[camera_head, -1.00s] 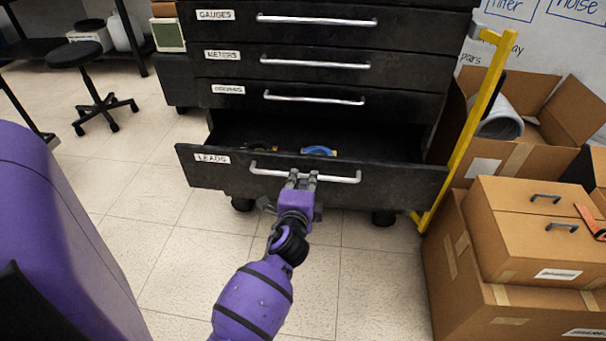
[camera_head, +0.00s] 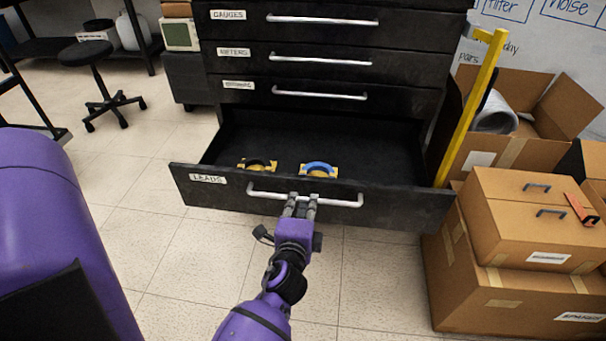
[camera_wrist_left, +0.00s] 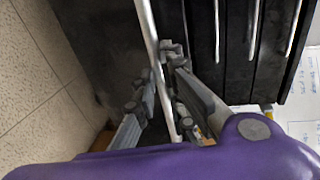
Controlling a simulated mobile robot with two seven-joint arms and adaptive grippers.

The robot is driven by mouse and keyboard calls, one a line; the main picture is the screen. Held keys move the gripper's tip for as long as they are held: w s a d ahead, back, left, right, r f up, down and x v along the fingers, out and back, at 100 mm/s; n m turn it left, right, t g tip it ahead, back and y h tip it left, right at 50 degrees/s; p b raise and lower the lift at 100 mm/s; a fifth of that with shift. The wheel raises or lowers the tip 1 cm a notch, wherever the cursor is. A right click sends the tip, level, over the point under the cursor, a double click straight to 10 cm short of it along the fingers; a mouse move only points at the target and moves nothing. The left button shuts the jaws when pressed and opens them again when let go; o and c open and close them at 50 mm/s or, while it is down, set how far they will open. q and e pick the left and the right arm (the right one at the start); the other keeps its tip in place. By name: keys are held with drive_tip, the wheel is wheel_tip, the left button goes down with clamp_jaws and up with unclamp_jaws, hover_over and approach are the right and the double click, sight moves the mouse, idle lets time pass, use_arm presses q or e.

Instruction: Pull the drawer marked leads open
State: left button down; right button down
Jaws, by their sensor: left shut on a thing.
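The black drawer marked LEADS (camera_head: 390,208) is the lowest one in the cabinet and stands well open. Its label (camera_head: 208,179) is at the left of its front. The left wrist view shows the handle (camera_wrist_left: 150,32) running between the fingers (camera_wrist_left: 158,85). Inside the drawer lie a black coil on a yellow base (camera_head: 257,165) and a blue coil on a yellow base (camera_head: 319,170). My right gripper is not in view.
The upper drawers, such as METERS (camera_head: 400,68), are shut. A yellow upright bar (camera_head: 468,120) stands right of the cabinet. Cardboard boxes (camera_head: 480,290) crowd the right side. A black stool (camera_head: 86,53) stands at the left. The tiled floor (camera_head: 165,240) before the drawer is clear.

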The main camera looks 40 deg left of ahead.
use_arm(q)
drive_tip(key=c, duration=1.8)
unclamp_jaws()
drive_tip(key=v, duration=0.7)
drive_tip(key=shift+s+r, duration=0.1)
drive_tip(key=shift+s, duration=0.15)
